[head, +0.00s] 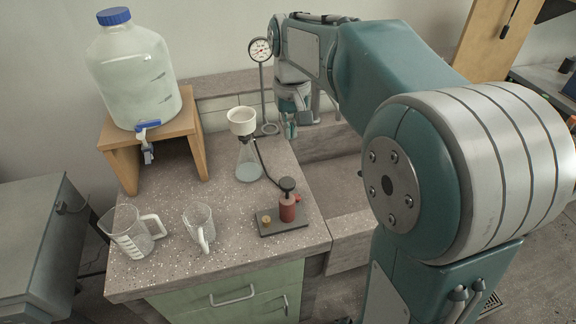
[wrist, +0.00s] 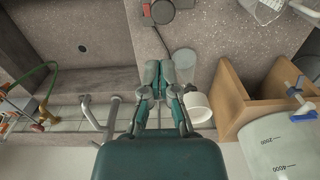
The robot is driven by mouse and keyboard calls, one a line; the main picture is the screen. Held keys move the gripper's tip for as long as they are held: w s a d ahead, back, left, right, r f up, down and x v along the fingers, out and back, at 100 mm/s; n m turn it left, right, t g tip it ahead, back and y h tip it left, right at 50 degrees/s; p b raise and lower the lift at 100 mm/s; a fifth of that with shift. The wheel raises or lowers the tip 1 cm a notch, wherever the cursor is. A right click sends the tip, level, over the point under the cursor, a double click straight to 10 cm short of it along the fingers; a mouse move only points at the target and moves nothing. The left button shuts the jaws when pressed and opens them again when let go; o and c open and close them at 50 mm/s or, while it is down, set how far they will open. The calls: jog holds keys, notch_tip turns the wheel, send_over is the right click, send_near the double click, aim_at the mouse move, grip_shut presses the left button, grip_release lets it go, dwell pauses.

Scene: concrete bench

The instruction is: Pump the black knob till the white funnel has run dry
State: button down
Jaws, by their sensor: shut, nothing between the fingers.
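The black knob (head: 287,184) tops a small red pump (head: 288,208) on a dark base plate near the bench's front right corner. In the wrist view the knob (wrist: 162,12) is at the top edge. The white funnel (head: 242,121) sits on a glass flask (head: 248,166) with pale liquid in it; a black hose runs from there to the pump. I cannot see inside the funnel well enough to tell its liquid. My gripper (head: 290,130) is behind and above the pump, right of the funnel, apart from both. In the wrist view my gripper (wrist: 159,68) is shut and empty.
A dial gauge on a stand (head: 260,50) stands behind the funnel. A wooden stand (head: 118,160) holds a big bottle (head: 135,85) at the left. A sink lies to the right.

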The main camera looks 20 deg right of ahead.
aim_at(289, 183)
jog(key=f, duration=1.4)
jog(key=shift+a, duration=0.2)
jog(key=shift+f, duration=0.15)
notch_tip(289, 183, down, 4)
jog(key=shift+r, duration=0.25)
jog(key=shift+s+f, duration=0.1)
jog(key=shift+f, duration=0.1)
notch_tip(289, 183, up, 14)
jog(key=shift+r, duration=0.15)
jog(key=shift+w, duration=0.2)
dwell(0.5)
